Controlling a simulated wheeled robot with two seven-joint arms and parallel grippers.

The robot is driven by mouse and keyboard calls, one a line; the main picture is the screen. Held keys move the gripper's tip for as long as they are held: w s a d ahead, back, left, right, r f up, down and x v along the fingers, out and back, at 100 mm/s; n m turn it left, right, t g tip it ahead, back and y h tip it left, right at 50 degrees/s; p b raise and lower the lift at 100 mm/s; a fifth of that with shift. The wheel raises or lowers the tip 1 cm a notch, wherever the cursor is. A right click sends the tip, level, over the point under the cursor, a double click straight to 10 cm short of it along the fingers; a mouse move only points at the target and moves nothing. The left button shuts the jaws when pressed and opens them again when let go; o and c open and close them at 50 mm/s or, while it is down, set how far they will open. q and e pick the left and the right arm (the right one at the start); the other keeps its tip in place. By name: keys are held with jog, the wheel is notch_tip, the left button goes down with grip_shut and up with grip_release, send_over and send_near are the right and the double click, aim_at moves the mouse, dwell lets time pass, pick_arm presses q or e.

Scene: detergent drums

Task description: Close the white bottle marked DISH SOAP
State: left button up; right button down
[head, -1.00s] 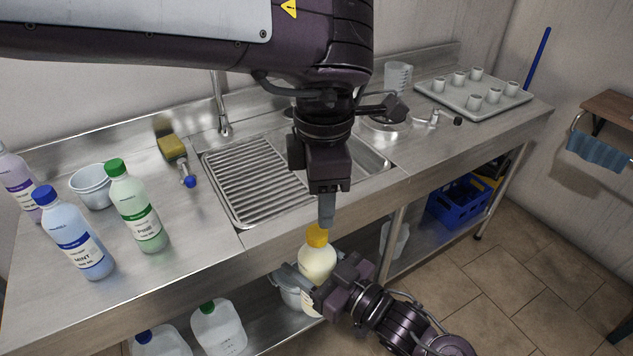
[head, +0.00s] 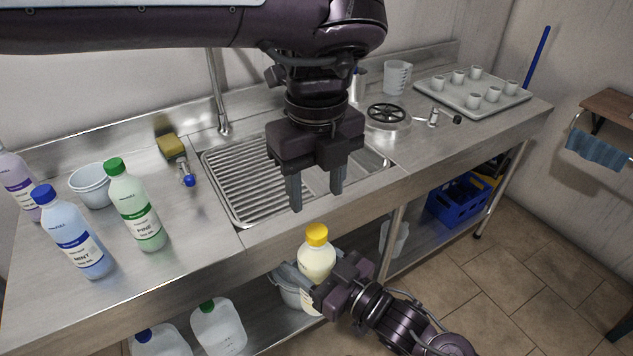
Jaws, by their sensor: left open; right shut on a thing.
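A whitish bottle (head: 317,263) with a yellow cap (head: 317,235) stands about upright in front of the counter's edge. The cap sits on the bottle's mouth; how tightly it is turned I cannot tell. My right gripper (head: 313,286) is shut around the bottle's lower body and hides much of it. I cannot read its label. My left gripper (head: 316,198) is above the cap, fingers pointing down and spread apart, empty and clear of the cap.
Mint (head: 78,240), pine (head: 138,212) and purple (head: 18,183) bottles stand on the counter at left. A sink drainer (head: 245,205) lies behind my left gripper. A tray of cups (head: 475,97) is at back right. Jugs (head: 218,328) sit on the lower shelf.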

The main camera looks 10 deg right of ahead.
aim_at(316, 230)
dwell(0.3)
pick_arm(q)
jog(key=shift+f, duration=4)
jog(key=c, duration=1)
jog(key=m, duration=0.4)
jog(key=shift+m, duration=0.4)
jog(key=shift+c, duration=0.2)
jog(key=o, duration=1.2)
jog(key=shift+c, duration=0.2)
jog(key=shift+r, duration=0.15)
notch_tip(316, 230, up, 12)
